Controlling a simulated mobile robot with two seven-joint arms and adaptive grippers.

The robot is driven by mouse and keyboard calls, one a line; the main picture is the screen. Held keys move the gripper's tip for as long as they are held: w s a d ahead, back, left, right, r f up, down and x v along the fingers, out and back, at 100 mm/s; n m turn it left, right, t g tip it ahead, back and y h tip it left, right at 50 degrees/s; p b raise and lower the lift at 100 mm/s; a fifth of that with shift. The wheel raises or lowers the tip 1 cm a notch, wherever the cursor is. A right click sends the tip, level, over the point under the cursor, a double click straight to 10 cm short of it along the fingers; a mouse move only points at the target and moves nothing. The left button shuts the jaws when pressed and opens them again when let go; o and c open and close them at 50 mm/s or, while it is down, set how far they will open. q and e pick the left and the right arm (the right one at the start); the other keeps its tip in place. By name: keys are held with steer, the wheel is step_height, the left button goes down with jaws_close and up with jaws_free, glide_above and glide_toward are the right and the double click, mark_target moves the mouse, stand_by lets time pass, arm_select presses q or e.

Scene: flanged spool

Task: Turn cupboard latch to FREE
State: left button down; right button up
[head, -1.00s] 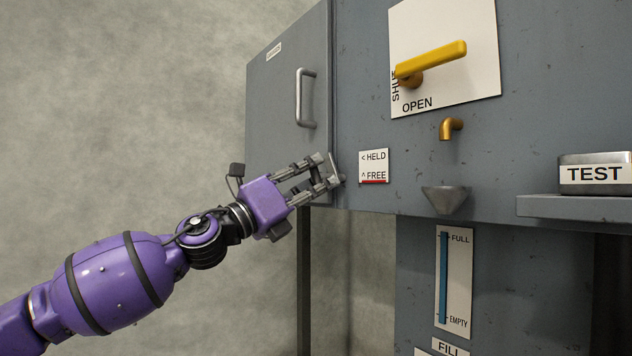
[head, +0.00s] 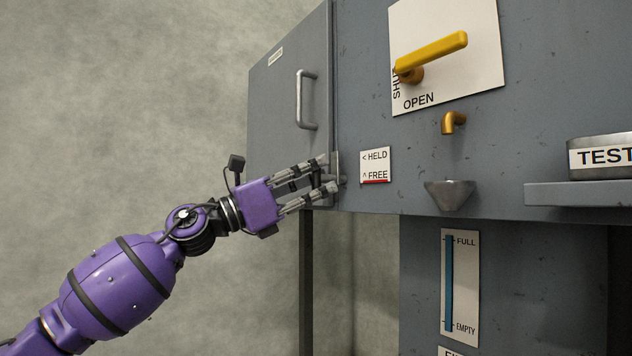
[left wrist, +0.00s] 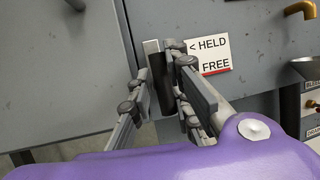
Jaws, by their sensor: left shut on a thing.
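The cupboard latch (head: 338,162) is a small grey bar at the lower right edge of the cupboard door (head: 290,90), just left of the HELD/FREE label (head: 375,165). The bar stands about upright, its upper end pointing up like the label's FREE mark. My left gripper (head: 328,174) is shut on the latch, one finger on each side. The door is closed. My right gripper is not in view.
The door has a grey handle (head: 300,98). To the right are a yellow lever (head: 435,56) on a white plate, a brass spout (head: 453,122), a funnel (head: 450,194) and a shelf (head: 585,195) with a TEST container (head: 603,158). Left of the cupboard is bare wall.

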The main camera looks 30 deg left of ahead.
arm_select(q)
steer(key=shift+d, duration=0.15)
steer(key=c, duration=1.7)
jaws_free()
steer(key=shift+s+d, duration=0.1)
steer(key=shift+s, duration=0.05)
steer(key=v, duration=1.2)
steer(key=shift+r, duration=0.1)
